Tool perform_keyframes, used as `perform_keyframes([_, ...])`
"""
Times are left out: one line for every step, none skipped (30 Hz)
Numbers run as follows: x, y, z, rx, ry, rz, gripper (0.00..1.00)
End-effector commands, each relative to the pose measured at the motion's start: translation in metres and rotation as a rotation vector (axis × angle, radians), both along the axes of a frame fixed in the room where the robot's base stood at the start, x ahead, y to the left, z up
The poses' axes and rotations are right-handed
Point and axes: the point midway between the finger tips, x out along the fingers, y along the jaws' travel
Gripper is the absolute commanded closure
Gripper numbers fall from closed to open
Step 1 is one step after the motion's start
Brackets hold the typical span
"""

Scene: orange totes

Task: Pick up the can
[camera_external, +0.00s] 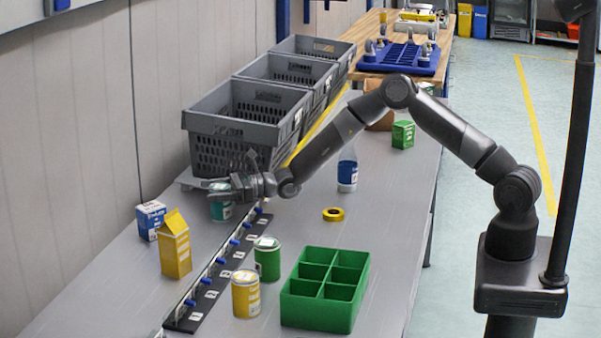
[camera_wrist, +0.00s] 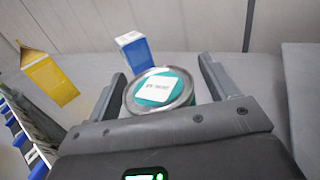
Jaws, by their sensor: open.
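A teal can (camera_external: 221,211) with a silver lid stands on the grey table, partly hidden by my gripper (camera_external: 222,189). In the wrist view the teal can (camera_wrist: 160,92) shows from above with a white label on its lid. It sits between the two spread fingers of my gripper (camera_wrist: 162,72). The fingers are open on either side of it, and I see a gap at the right finger. A green can (camera_external: 267,260) and a yellow can (camera_external: 245,295) stand nearer the front.
A blue-white box (camera_external: 151,221) and a yellow carton (camera_external: 174,250) stand left of a black strip (camera_external: 208,290) with blue knobs. Grey crates (camera_external: 230,145) stand behind. A green divided box (camera_external: 318,312), yellow tape roll (camera_external: 333,214) and bottle (camera_external: 347,175) are to the right.

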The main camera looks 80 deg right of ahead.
Motion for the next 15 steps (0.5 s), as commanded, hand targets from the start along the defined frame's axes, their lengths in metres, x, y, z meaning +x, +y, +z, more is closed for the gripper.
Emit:
perform_keyframes([-0.0001,0.0,0.0,0.0,0.0,0.0,0.21])
perform_keyframes([-0.0002,-0.0001,0.0,0.0,0.0,0.0,0.22])
perform_keyframes([-0.0002,0.0,0.0,0.0,0.0,0.0,0.25])
perform_keyframes([-0.0002,0.0,0.0,0.0,0.0,0.0,0.27])
perform_keyframes([-0.0003,-0.0001,0.0,0.0,0.0,0.0,0.3])
perform_keyframes([-0.0003,-0.0001,-0.0001,0.0,0.0,0.0,0.33])
perform_keyframes([-0.0003,-0.0001,-0.0001,0.0,0.0,0.0,0.35])
perform_keyframes([-0.0003,-0.0001,-0.0001,0.0,0.0,0.0,0.38])
perform_keyframes([-0.0004,-0.0001,-0.0001,0.0,0.0,0.0,0.41])
perform_keyframes([-0.0004,-0.0001,-0.0001,0.0,0.0,0.0,0.44])
perform_keyframes([-0.0004,-0.0001,-0.0001,0.0,0.0,0.0,0.46])
perform_keyframes([-0.0004,-0.0001,-0.0001,0.0,0.0,0.0,0.49])
perform_keyframes([-0.0004,-0.0001,-0.0001,0.0,0.0,0.0,0.52])
perform_keyframes([-0.0004,-0.0001,-0.0001,0.0,0.0,0.0,0.54])
perform_keyframes([-0.0004,-0.0001,-0.0001,0.0,0.0,0.0,0.58])
